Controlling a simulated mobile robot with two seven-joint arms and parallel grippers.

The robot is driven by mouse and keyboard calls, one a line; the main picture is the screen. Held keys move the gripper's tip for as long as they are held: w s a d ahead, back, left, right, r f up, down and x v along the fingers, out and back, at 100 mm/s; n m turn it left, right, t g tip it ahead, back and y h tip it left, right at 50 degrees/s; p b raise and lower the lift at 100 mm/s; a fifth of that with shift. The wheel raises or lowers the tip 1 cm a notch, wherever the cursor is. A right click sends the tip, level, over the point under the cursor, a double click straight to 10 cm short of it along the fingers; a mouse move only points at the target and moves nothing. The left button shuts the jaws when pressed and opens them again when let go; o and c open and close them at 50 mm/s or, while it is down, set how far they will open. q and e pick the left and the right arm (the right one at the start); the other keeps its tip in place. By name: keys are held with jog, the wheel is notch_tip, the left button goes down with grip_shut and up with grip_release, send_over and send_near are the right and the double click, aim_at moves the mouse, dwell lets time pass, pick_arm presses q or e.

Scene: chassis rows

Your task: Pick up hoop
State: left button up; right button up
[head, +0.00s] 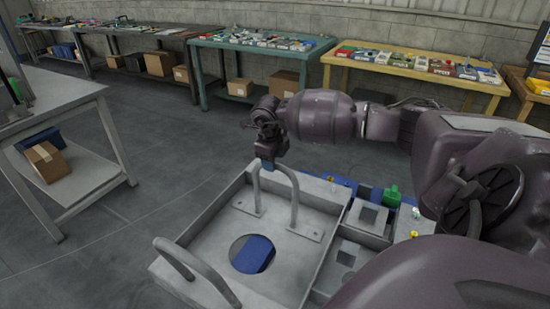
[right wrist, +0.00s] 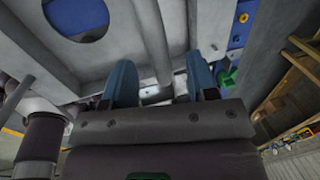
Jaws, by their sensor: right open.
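A grey metal hoop (head: 292,190) stands upright on two foot plates in the shallow grey chassis tray (head: 205,225). My right gripper (head: 268,163) is at the top of this hoop, pointing down. In the right wrist view its two blue fingers (right wrist: 161,64) are apart, and a grey bar of the hoop (right wrist: 152,40) runs between them. I cannot tell whether a finger touches the bar. A second grey hoop (head: 190,268) rises at the tray's near left edge. My left gripper is not in view.
The tray floor has a round hole with blue showing through (head: 252,254). Small compartments and a green part (head: 391,196) lie right of the hoop. A grey workbench (head: 60,100) stands left. A teal table (head: 260,45) and yellow table (head: 415,65) line the wall.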

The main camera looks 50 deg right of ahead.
jog(key=f, duration=0.3)
jog(key=shift+d+f, duration=0.15)
jog(key=shift+d, duration=0.1)
grip_shut()
jog(key=shift+w, duration=0.1)
dwell(1.0)
